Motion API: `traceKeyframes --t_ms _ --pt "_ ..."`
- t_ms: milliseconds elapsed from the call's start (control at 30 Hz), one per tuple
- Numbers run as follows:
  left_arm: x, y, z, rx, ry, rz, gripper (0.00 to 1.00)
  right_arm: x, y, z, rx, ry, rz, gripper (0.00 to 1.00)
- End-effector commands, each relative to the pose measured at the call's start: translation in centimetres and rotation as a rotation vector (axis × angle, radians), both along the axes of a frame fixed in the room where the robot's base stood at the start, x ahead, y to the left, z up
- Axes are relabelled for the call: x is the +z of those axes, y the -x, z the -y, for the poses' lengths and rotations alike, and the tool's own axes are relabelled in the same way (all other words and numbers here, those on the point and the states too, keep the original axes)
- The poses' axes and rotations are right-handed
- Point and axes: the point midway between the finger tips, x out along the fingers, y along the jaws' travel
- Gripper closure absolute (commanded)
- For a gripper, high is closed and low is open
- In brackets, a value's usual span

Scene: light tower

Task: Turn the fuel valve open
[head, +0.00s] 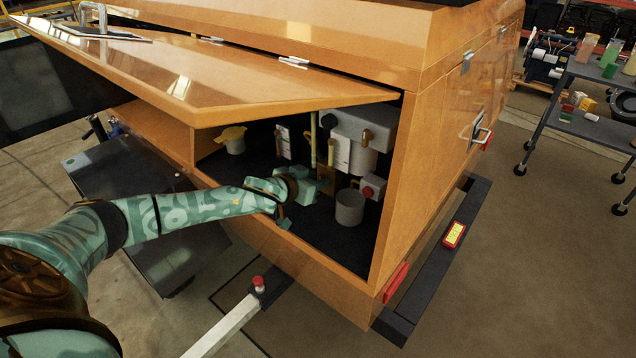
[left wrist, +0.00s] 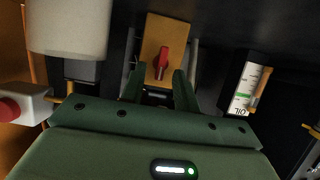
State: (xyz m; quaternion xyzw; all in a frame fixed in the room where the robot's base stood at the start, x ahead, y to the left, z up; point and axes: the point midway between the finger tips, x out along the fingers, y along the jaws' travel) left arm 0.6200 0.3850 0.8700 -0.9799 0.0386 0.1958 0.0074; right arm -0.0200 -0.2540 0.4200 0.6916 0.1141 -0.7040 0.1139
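The fuel valve appears to be the red handle (left wrist: 162,62) on an orange-brown plate (left wrist: 165,30) in the left wrist view. The handle points up and down in that picture. In the head view the plate (head: 326,178) shows inside the open compartment, partly behind my gripper. My left gripper (head: 306,187) reaches into the compartment. In the left wrist view its two fingers (left wrist: 159,84) are apart, one on each side of the handle's lower end. I cannot tell whether they touch it. My right gripper is in neither view.
A grey cup (head: 350,207) and a box with a red button (head: 372,187) stand right of my gripper. A yellow-capped filler (head: 232,138) is at the left. The raised orange lid (head: 230,80) hangs over my arm. An oil gauge (left wrist: 245,90) is close by.

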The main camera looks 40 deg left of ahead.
Motion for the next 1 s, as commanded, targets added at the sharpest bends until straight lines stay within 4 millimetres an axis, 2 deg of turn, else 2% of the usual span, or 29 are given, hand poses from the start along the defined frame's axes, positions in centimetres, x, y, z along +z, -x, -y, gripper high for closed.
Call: traceKeyframes --t_ms 333,367,467,767,1000 --pt "-0.1 -0.6 0.0 0.000 0.000 0.001 0.69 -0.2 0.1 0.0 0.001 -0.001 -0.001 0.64" --pt "-0.1 -0.6 0.0 0.000 0.000 0.001 0.72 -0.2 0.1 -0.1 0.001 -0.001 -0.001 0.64" --pt "-0.1 -0.5 0.0 0.000 0.000 0.001 1.00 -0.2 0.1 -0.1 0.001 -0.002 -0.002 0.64" --pt "-0.1 -0.5 0.1 0.001 -0.008 0.001 1.00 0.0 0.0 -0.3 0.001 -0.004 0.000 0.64" --pt "0.2 -0.4 0.3 0.002 -0.084 0.008 1.00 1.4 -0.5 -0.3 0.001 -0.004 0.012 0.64"
